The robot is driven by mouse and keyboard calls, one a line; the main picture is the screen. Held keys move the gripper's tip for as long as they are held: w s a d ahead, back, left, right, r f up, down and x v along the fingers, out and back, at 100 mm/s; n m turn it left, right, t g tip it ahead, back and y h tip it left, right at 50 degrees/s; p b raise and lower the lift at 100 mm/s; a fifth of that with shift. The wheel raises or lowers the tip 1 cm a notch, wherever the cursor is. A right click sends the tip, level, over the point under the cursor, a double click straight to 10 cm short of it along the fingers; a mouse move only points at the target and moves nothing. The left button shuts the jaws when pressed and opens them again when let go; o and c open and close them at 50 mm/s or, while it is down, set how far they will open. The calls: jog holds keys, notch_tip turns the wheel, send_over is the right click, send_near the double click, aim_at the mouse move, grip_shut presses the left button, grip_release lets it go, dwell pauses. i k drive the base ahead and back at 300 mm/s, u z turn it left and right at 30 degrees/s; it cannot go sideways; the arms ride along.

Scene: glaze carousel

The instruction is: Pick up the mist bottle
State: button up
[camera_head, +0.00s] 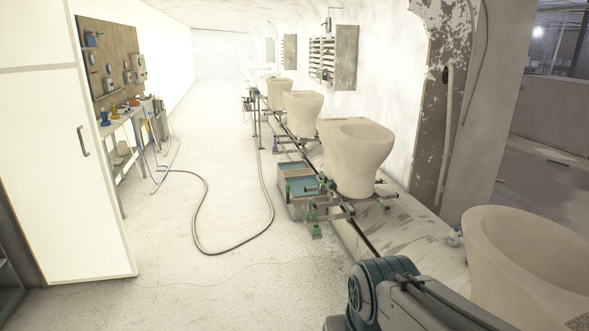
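Several unglazed toilet bowls (356,158) stand along a rail, the nearest bowl (530,262) at lower right. A teal-lined tank (296,180) sits beside the rail. A hose (206,215) loops over open floor. A white cabinet (66,170) and cluttered workbench (122,119) line the left.

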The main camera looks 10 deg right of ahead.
aim_at(454, 237)
jog(key=u, duration=0.1)
jog(key=i, duration=1.6)
jog(key=z, duration=0.45)
jog(key=i, duration=1.35)
jog(key=z, duration=1.7)
jog(key=i, duration=0.9)
jog(key=z, duration=0.8)
